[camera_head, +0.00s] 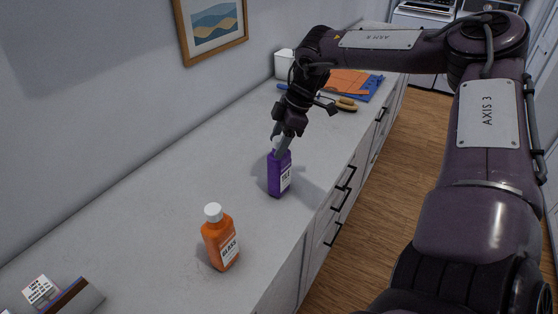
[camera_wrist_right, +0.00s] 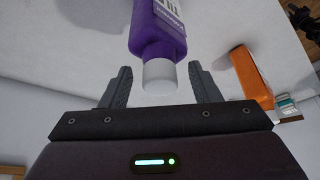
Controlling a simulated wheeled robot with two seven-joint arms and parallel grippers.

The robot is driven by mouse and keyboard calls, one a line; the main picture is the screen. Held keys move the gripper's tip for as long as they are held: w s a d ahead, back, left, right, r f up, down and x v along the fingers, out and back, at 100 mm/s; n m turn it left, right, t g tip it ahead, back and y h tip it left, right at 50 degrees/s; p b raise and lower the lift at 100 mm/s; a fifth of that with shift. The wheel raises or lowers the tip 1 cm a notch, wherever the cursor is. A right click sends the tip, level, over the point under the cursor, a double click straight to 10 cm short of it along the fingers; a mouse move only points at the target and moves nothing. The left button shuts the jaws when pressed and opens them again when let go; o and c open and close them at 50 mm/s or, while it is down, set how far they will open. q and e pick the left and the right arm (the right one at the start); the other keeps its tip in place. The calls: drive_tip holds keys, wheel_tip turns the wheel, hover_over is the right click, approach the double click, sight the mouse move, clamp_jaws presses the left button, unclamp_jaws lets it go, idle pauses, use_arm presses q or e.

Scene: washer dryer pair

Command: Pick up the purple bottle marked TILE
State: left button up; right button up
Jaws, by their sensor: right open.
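The purple bottle (camera_head: 279,176) with a white label reading TILE stands upright on the countertop in the head view. My right gripper (camera_head: 281,146) is right above it, with its fingers at the bottle's top and partly hiding the cap. In the right wrist view, the purple bottle (camera_wrist_right: 157,33) has its white cap (camera_wrist_right: 159,76) between the two open fingers of my right gripper (camera_wrist_right: 160,88), with gaps on both sides.
An orange bottle (camera_head: 220,238) marked GLASS stands nearer on the countertop (camera_head: 150,215). Behind the gripper are a brush (camera_head: 346,104), blue and orange cloths (camera_head: 350,82) and a white container (camera_head: 285,64). A small box (camera_head: 40,290) sits at lower left.

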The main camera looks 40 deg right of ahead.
drive_tip(key=shift+c, duration=0.2)
clamp_jaws()
drive_tip(key=shift+w+r, duration=0.1)
drive_tip(key=shift+r, duration=0.05)
